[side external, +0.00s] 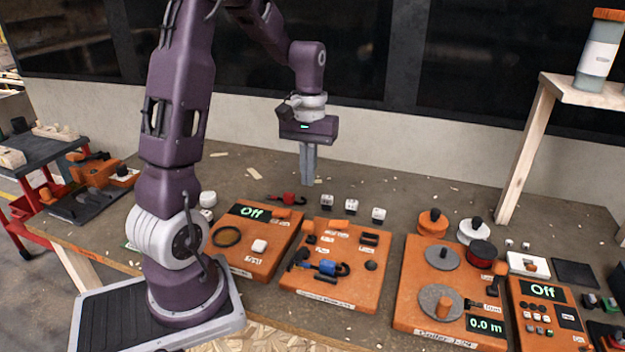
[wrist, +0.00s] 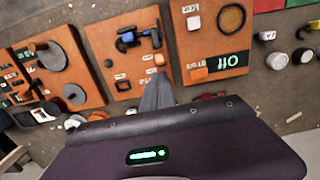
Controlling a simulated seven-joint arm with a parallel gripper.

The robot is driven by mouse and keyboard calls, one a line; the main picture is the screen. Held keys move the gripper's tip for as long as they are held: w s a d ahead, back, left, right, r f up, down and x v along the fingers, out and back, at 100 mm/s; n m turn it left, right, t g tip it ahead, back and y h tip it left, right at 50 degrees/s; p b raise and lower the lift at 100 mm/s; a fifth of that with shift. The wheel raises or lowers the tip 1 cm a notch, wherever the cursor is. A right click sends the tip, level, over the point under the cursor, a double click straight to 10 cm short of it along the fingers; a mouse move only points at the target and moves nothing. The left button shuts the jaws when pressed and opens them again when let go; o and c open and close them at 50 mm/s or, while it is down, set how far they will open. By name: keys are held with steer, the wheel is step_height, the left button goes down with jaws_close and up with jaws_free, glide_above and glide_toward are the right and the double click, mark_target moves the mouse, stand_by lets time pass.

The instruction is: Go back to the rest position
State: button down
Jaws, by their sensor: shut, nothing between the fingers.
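My gripper (side external: 307,180) is shut and empty. In the side external view its fingers point straight down at the back of the workbench, behind the orange boards. I cannot tell whether the fingertips touch the bench. In the wrist view the shut fingers (wrist: 157,92) show at the centre, in front of the gap between two orange boards. No separate object of the task shows.
A board with an "Off" display (side external: 255,240), a board with a blue part (side external: 335,265) and a board with grey discs (side external: 450,285) lie in front of my gripper. White cubes (side external: 351,206) and a red part (side external: 289,199) lie close by. A wooden shelf (side external: 530,140) stands right.

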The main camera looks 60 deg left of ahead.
steer(key=shift+s+d+r, duration=0.1)
steer(key=shift+s+r, duration=0.05)
steer(key=shift+r, duration=0.05)
steer(key=s+d+r+m+t, duration=0.2)
steer(key=d+r+m, duration=0.1)
steer(key=d+r, duration=0.4)
steer(key=s+d+r+m+t, duration=0.2)
steer(key=s+d+m+t, duration=0.2)
steer(key=s+d, duration=0.7)
steer(key=shift+s+d+r+m, duration=0.3)
steer(key=shift+d+r+m, duration=0.1)
steer(key=shift+d+m, duration=0.6)
